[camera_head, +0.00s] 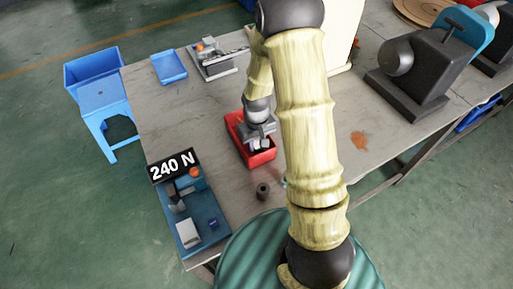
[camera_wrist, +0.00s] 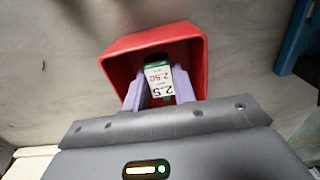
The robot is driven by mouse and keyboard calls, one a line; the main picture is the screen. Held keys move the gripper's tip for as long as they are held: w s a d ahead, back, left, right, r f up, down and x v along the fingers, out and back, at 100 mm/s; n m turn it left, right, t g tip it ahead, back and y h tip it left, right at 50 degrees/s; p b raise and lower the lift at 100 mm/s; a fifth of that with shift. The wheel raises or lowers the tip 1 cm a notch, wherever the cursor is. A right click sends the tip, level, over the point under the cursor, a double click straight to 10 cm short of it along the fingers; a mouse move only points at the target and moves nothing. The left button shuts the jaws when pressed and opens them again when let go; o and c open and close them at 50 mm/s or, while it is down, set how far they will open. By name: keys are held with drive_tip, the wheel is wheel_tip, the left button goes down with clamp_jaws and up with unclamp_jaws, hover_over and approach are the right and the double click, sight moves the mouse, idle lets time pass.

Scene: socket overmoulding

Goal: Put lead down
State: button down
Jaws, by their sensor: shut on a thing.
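My gripper (camera_head: 260,133) is over and partly inside a red bin (camera_head: 262,158) on the table. In the wrist view its two pale fingers (camera_wrist: 158,88) are shut on a lead (camera_wrist: 158,66), of which a white label with "2.5" and "2.50" and a dark green part show. The red bin (camera_wrist: 192,33) surrounds the fingertips and the lead in that view. I cannot tell whether the lead touches the bin floor. In the head view the lead is too small and too hidden by my gripper to make out.
A blue test device (camera_head: 203,228) with a "240 N" sign (camera_head: 174,166) stands at the table's front left. A small dark cylinder (camera_head: 263,190) is near the bin. A blue tray (camera_head: 169,67), a fixture (camera_head: 217,60) and a dark machine (camera_head: 418,75) stand further back.

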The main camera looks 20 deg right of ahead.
drive_tip(key=f, duration=0.3)
drive_tip(key=shift+w+f, duration=0.2)
drive_tip(key=shift+d, duration=0.15)
drive_tip(key=shift+s, duration=0.15)
drive_tip(key=shift+f, duration=0.1)
drive_tip(key=c, duration=1.1)
unclamp_jaws()
drive_tip(key=shift+c, duration=0.2)
wheel_tip(320, 180, up, 12)
drive_tip(key=shift+r, duration=0.15)
